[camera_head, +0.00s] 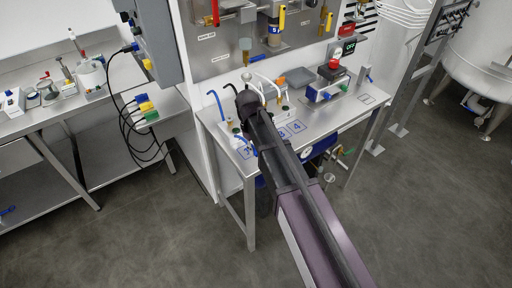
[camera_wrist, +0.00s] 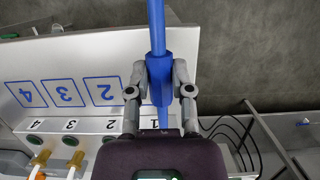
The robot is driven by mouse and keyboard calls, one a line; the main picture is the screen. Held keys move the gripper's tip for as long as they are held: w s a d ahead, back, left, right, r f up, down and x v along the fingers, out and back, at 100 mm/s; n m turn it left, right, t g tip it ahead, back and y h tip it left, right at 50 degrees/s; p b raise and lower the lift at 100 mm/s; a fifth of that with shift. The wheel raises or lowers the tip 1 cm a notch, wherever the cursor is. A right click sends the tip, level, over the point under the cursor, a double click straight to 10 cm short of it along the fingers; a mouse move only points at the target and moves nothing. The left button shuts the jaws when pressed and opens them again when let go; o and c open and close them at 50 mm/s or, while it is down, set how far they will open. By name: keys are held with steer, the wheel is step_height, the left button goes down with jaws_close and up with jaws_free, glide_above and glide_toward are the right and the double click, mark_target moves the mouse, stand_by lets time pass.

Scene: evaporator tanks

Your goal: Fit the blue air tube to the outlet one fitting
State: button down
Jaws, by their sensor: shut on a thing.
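In the wrist view, my gripper (camera_wrist: 159,78) is shut on the blue air tube (camera_wrist: 157,30), with one grey finger on each side of its thicker blue sleeve. The tube runs up out of the picture and down toward the dark gripper body. A label "1" (camera_wrist: 155,123) shows in the row at the gripper body's edge. The outlet one fitting is hidden behind that body, so I cannot tell whether the tube touches it. In the head view my arm covers much of the bench, and the gripper's fingers cannot be made out.
The steel bench (camera_head: 345,105) carries blue-framed number squares. Black cables (camera_head: 140,120) hang at the left. The floor in front is clear.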

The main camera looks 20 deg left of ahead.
steer(key=s+d+r+p+v, duration=0.1)
steer(key=s+d+p+v, duration=0.1)
steer(key=p+v, duration=1.15)
steer(key=w+a+f+n+t+y+b, duration=0.35)
steer(key=a+f+y+b, duration=0.35)
steer(key=a, duration=0.3)
steer(key=w+a+r+m+t+y+b, duration=0.2)
steer(key=w+a+r+t+y+b, duration=0.1)
steer(key=w+t+y+b, duration=0.4)
steer(key=shift+w+a+r+m+b, duration=0.35)
steer(key=shift+w+r+b, duration=0.25)
steer(key=shift+w+b, duration=1.2)
steer(key=shift+w+y, duration=0.2)
steer(key=shift+y, duration=0.3)
steer(key=shift+n, duration=0.4)
step_height(320, 180, down, 6)
steer(key=b, duration=0.5)
steer(key=shift+r, duration=0.1)
steer(key=shift+f+b, duration=0.95)
steer(key=shift+b, duration=0.25)
